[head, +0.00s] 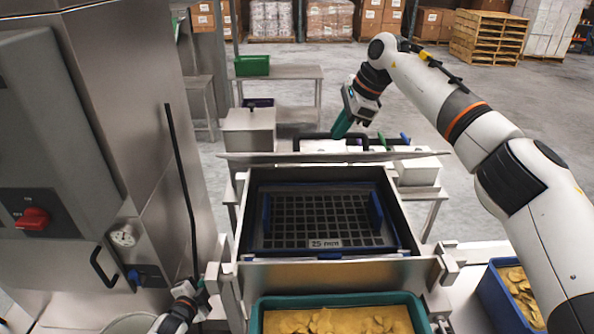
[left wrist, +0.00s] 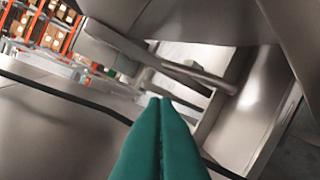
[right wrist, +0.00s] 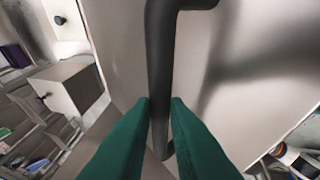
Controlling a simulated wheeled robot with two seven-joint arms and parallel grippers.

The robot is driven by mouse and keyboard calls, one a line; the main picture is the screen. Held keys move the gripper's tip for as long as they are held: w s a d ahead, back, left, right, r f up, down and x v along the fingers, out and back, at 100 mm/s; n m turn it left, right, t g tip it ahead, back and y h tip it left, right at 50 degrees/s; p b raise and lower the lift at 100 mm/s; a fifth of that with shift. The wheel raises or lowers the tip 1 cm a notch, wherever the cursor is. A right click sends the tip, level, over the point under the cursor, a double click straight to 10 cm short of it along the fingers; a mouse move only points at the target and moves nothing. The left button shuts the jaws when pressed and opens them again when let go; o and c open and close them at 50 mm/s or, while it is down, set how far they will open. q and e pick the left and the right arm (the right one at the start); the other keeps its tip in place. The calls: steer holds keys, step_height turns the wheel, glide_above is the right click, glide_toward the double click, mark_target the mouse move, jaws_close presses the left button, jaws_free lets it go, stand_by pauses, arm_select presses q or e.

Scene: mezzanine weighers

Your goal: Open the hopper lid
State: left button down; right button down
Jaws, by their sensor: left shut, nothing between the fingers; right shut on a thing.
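The hopper lid (head: 280,157) is a steel panel, raised and seen almost edge-on at the back of the open hopper (head: 250,272). Its dark bar handle (head: 310,136) shows just beyond the edge. My right gripper (head: 340,128) has its green fingers shut on this handle; in the right wrist view the handle (right wrist: 160,60) runs between the fingertips, against the steel panel. Inside the hopper, a dark grid (head: 320,220) labelled "25 mm" is exposed. My left gripper (head: 203,290) is low at the left of the hopper; its green fingers (left wrist: 160,105) are shut and empty.
A steel cabinet with a red switch (head: 33,219) stands close on the left. A green bin of yellow chips (head: 256,318) is in front of the hopper, and a blue bin (head: 492,297) is at right. Steel tables stand behind; open floor lies beyond.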

steer(key=shift+d+f, duration=0.15)
steer(key=shift+f, duration=0.2)
arm_select(q)
steer(key=w+d+r+m+t+h, duration=0.1)
steer(key=w+d+r+m+h, duration=0.15)
steer(key=r, duration=0.45)
steer(key=w+d+r+m+t+h, duration=0.15)
steer(key=r+m, duration=0.25)
steer(key=r, duration=0.4)
steer(key=w+d+r+m+t+h, duration=0.2)
steer(key=w+d+r+m, duration=0.1)
steer(key=r, duration=0.4)
steer(key=s+d+r+m+g+h, duration=0.5)
steer(key=s+d+r+m+h, duration=0.75)
steer(key=m, duration=0.25)
steer(key=f+x, duration=0.1)
steer(key=x, duration=0.8)
steer(key=shift+w+d+r, duration=0.2)
steer(key=shift+w+d, duration=0.1)
steer(key=shift+w, duration=0.25)
